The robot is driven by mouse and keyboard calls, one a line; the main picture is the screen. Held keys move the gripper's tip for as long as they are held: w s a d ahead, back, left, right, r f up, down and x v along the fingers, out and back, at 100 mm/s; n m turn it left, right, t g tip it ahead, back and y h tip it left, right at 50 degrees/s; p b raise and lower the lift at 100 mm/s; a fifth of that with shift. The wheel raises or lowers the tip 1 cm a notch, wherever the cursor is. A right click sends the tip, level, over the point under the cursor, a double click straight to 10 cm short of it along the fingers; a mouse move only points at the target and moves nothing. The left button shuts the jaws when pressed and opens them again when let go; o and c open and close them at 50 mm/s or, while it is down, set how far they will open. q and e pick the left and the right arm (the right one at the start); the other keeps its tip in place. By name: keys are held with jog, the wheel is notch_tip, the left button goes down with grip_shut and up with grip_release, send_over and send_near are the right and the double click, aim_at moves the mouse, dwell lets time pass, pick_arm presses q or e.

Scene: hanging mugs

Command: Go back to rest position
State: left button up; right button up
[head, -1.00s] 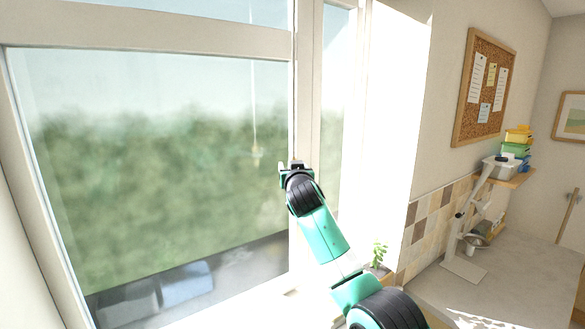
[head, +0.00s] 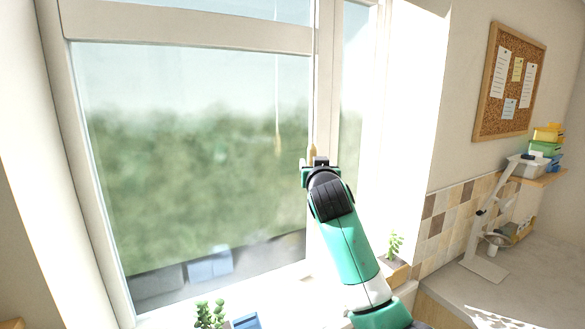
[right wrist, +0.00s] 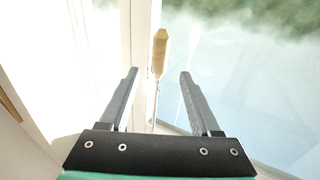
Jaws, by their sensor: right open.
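One teal and black arm, my right, reaches up from the lower right in the head view. My right gripper (head: 320,165) is at its upper end, in front of the window frame; its fingers are mostly hidden there. In the right wrist view my right gripper (right wrist: 158,74) has its two grey fingers spread apart with nothing held. A wooden cord pull (right wrist: 159,52) shows beyond and between the fingertips, apart from them. No mug is in view. My left gripper is in neither view.
A large window (head: 195,150) fills the left and middle. Potted plants (head: 210,314) and (head: 394,247) stand along its sill. A tiled wall, a corkboard (head: 507,82), a white lamp (head: 487,240) and a countertop (head: 470,290) are at right.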

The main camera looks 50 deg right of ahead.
jog(key=w+a+f+n+y, duration=0.1)
jog(key=w+a+f, duration=0.2)
jog(key=a+f, duration=0.15)
jog(key=s+a+r+n+t+y, duration=0.2)
jog(key=a+t+y, duration=0.25)
jog(key=a, duration=0.95)
jog(key=s+a+r+n+t+y, duration=0.2)
jog(key=s+a+r+t+y, duration=0.1)
jog(key=s, duration=0.4)
jog(key=s+a+r+n+t+y, duration=0.2)
jog(key=s+a+r+t+y, duration=0.1)
jog(key=s+a+r, duration=0.2)
jog(key=s+a+r+n+t+y, duration=0.2)
jog(key=s+a, duration=0.5)
jog(key=s, duration=0.4)
notch_tip(320, 180, up, 2)
jog(key=shift+a+r+n+t+y, duration=0.35)
jog(key=shift+t+y, duration=0.3)
jog(key=shift+t, duration=0.4)
jog(key=shift+s+d+f, duration=0.1)
